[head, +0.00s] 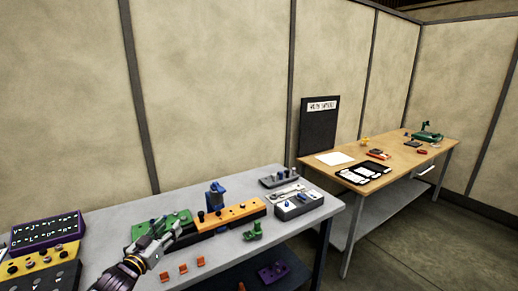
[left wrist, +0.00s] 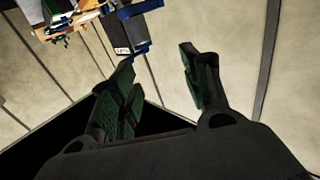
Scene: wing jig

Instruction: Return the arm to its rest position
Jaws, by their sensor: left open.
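My left arm comes in from the lower left of the head view. Its gripper (head: 172,232) is over the grey bench (head: 120,219), in front of a green block (head: 178,217), part of which it hides. In the left wrist view the two green-padded fingers (left wrist: 158,60) stand apart with nothing between them, so the gripper is open and empty. The wall panels show beyond the fingers. My right gripper is in neither view.
On the bench are an orange bar (head: 238,212), a blue clamp (head: 215,194), a small green part (head: 253,232), orange clips (head: 183,269), a grey box (head: 300,206) and a purple-framed panel (head: 45,233). A wooden table (head: 400,155) stands at right. Floor shows between them.

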